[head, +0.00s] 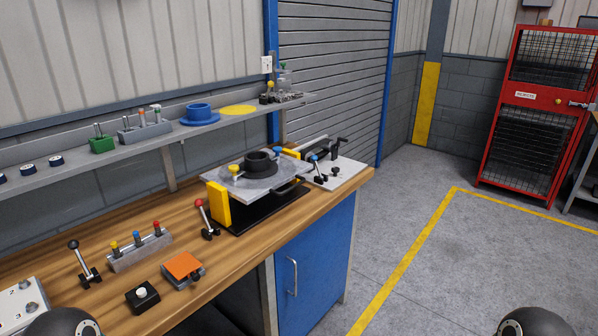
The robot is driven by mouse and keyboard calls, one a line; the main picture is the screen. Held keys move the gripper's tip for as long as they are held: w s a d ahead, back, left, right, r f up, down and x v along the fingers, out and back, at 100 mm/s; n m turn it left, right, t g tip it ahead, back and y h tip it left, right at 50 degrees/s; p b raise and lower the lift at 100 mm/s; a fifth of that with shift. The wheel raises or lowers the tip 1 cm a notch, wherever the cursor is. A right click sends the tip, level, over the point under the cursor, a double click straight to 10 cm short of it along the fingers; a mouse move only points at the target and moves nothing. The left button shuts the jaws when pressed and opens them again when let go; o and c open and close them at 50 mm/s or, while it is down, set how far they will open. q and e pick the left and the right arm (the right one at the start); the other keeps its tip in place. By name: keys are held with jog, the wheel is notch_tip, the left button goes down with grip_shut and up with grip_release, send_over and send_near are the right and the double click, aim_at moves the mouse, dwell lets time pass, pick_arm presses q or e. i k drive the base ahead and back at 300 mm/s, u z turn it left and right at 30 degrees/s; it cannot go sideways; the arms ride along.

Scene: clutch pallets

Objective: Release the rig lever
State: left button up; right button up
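A rig stands at the right part of the wooden bench, with a grey plate (235,187) and a black ring-shaped part (259,161) on it. A red-knobbed lever (205,221) stands upright, slightly tilted, on the bench in front of the rig. A black-knobbed lever (83,262) stands farther left. A small blue-knobbed lever (317,167) is on a pale plate right of the rig. Which of these is the rig lever, I cannot tell. Neither gripper is in view; only dark rounded parts of my arms show at the bottom edge.
A block with coloured knobs (140,252), an orange-topped pad (183,267) and a black button box (142,296) sit on the bench (100,223). A shelf (160,139) with parts runs above. Floor (440,262) right of the blue cabinet (313,262) is clear.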

aim_at(314, 158)
jog(key=k, duration=0.7)
jog(key=z, duration=0.15)
jog(key=i, duration=0.85)
jog(key=u, duration=0.1)
jog(key=k, duration=1.3)
jog(key=z, duration=0.55)
jog(key=i, duration=1)
jog(key=z, duration=0.65)
jog(key=i, duration=1.3)
jog(key=u, duration=0.6)
